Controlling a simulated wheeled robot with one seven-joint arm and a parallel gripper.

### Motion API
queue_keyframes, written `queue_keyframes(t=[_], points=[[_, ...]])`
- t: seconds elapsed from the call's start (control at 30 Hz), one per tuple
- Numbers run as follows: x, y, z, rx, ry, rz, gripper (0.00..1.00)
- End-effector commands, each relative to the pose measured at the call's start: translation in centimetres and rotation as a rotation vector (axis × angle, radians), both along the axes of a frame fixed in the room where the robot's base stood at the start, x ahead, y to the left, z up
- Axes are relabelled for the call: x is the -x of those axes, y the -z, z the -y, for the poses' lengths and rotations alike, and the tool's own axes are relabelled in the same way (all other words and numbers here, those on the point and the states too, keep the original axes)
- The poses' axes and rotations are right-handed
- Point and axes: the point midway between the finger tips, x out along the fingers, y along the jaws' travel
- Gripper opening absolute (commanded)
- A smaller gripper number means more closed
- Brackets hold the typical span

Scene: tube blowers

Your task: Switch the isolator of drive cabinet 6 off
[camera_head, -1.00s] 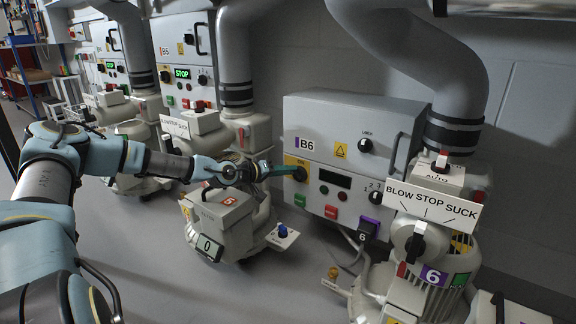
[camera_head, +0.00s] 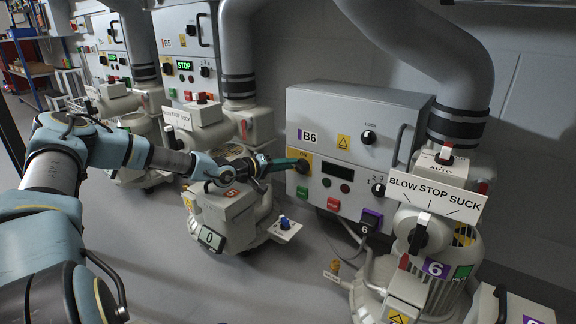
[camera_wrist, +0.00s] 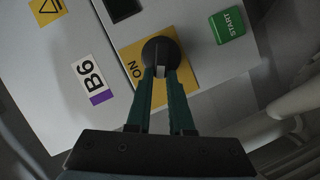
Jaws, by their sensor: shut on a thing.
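Drive cabinet B6 (camera_head: 325,105) is a light grey box on the wall with a purple-edged B6 label. Its isolator is a round black knob (camera_wrist: 160,47) on a yellow plate (camera_wrist: 184,93) marked ON. My gripper (camera_head: 297,164) reaches it from the left. In the wrist view my gripper (camera_wrist: 160,73) has its two green fingers closed on the knob's grip, with a pale mark between the tips. The ON lettering is left of the knob in that view. The fingers hide part of the plate, including any other lettering. The cabinet display (camera_head: 338,170) is dark.
Close below the isolator are a green START button (camera_head: 302,193) and a red button (camera_head: 333,204). A black selector (camera_head: 378,190) and handle (camera_head: 398,145) are further right. The blower marked 6 (camera_head: 440,245) stands in front right. Another blower (camera_head: 225,215) stands beneath my forearm.

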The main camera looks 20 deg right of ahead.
Motion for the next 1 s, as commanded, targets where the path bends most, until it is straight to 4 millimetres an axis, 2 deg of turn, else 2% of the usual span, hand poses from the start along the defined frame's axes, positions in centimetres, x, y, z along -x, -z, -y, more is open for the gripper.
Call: queue_keyframes(t=[0.2, 0.23, 0.5, 0.77, 0.87, 1.0], points=[[-0.1, 0.0, 0.0, -0.002, -0.002, 0.001, 0.0], [-0.1, 0.0, 0.0, -0.002, -0.002, 0.001, 0.22], [0.0, 0.0, 0.0, -0.001, -0.001, 0.001, 0.5], [0.0, -0.1, -0.2, -0.001, 0.0, 0.002, 0.5], [0.1, -0.5, -1.0, -0.003, 0.001, 0.004, 0.5], [0.5, -1.1, -3.2, -0.005, 0.0, 0.003, 0.5]])
